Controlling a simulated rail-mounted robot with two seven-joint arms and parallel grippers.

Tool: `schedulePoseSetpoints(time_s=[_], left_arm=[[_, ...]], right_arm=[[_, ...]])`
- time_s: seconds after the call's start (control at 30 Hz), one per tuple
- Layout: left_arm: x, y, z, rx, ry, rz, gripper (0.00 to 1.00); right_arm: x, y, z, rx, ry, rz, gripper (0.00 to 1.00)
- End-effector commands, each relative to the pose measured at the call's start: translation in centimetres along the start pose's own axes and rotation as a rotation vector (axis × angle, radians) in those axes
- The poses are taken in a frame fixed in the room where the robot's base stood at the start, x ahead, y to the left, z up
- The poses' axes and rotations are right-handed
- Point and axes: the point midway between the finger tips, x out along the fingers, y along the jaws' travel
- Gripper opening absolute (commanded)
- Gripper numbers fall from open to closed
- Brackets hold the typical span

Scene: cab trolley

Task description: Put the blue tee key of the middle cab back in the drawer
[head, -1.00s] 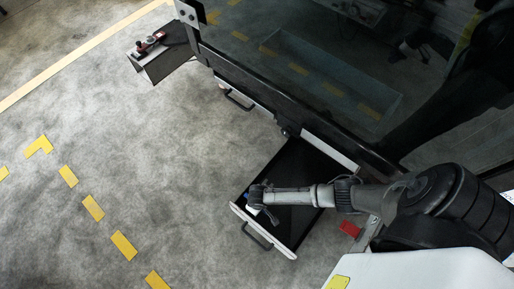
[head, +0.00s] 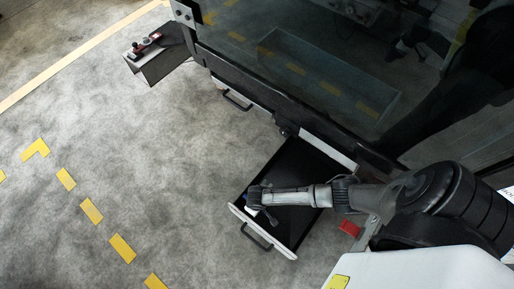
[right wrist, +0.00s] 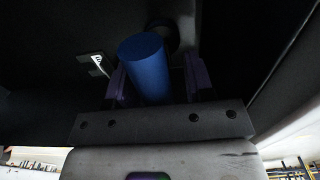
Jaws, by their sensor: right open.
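The blue tee key (right wrist: 147,66) shows in the right wrist view as a blue cylinder between the two purple fingers of my right gripper (right wrist: 157,82). The fingers are apart, and I cannot tell whether either touches the key. The rest of the key is hidden. In the head view my right gripper (head: 262,207) is low over the front part of the pulled-out drawer (head: 289,228), near its white front panel. The drawer has a black inside and a dark handle. My left gripper is not in view.
A dark glass panel (head: 310,75) rises behind the drawer. A shut drawer handle (head: 238,101) is farther left, and a small console with red parts (head: 148,43) stands at the upper left. The grey floor (head: 150,160) in front is clear, with yellow markings.

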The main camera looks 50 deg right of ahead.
Motion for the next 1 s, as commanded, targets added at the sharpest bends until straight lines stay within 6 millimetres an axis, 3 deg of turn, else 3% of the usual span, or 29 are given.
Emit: schedulePoseSetpoints(time_s=[0.57,1.0], left_arm=[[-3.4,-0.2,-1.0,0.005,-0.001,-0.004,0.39],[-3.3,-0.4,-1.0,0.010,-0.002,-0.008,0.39]], right_arm=[[-4.3,-0.1,0.0,0.000,0.000,-0.001,0.48],[-4.3,-0.1,0.1,-0.001,-0.001,-0.001,0.48]])
